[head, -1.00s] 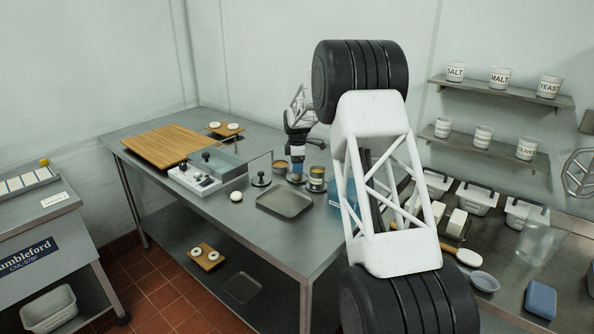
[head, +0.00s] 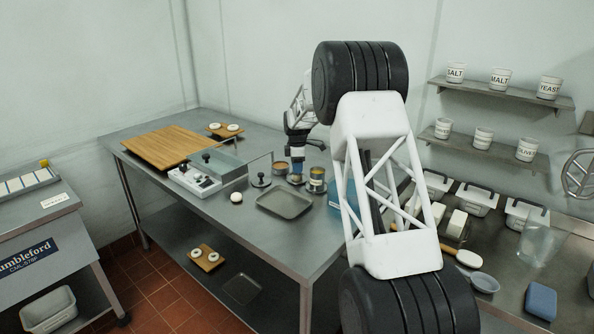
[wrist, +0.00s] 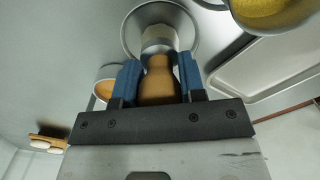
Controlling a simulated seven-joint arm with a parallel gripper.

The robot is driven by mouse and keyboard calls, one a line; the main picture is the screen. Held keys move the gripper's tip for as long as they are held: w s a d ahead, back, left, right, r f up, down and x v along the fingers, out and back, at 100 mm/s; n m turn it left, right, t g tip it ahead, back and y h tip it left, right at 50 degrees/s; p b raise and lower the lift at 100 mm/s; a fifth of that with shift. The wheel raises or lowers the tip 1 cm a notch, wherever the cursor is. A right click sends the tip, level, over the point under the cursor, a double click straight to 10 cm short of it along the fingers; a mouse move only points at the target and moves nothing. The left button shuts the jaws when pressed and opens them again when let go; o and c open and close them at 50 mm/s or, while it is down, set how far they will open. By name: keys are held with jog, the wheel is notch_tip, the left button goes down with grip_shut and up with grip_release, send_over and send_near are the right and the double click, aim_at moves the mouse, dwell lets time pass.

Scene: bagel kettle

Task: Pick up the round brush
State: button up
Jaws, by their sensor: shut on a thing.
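The round brush (wrist: 158,80) shows in the wrist view with a tan wooden handle and a pale lower part. My gripper (wrist: 158,75) has its blue fingers shut on the handle, one on each side. The pale end points down into a round metal dish (wrist: 185,27); I cannot tell whether it touches the bottom. In the head view my gripper (head: 297,162) is small, pointing down over the back of the steel table (head: 178,205). The brush is mostly hidden there.
An orange-brown bowl (head: 279,167) stands left of my gripper, and a tin with yellow contents (head: 317,176) right of it. A grey tray (head: 284,204) lies in front. A black-knobbed stamp (head: 261,180) and a white ball (head: 236,197) stand to the left.

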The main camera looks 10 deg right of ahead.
jog(key=shift+r, duration=0.1)
jog(key=shift+r, duration=1.5)
jog(key=shift+s+r, duration=0.1)
jog(key=shift+r, duration=0.15)
jog(key=s+d+r, duration=0.1)
jog(key=s, duration=1.4)
jog(key=shift+s+r, duration=0.15)
jog(key=shift+s, duration=0.2)
dwell(0.5)
jog(key=w+a+r+t, duration=0.1)
jog(key=w+a, duration=0.1)
jog(key=w, duration=0.5)
jog(key=w+a+r+t, duration=0.1)
jog(key=w+a+r, duration=0.1)
jog(key=w, duration=0.5)
jog(key=w+a+r+t+h, duration=0.1)
jog(key=w+a, duration=0.2)
jog(key=w, duration=0.5)
jog(key=shift+a+r+t, duration=0.25)
jog(key=shift+a+t, duration=0.15)
jog(key=shift+f, duration=0.15)
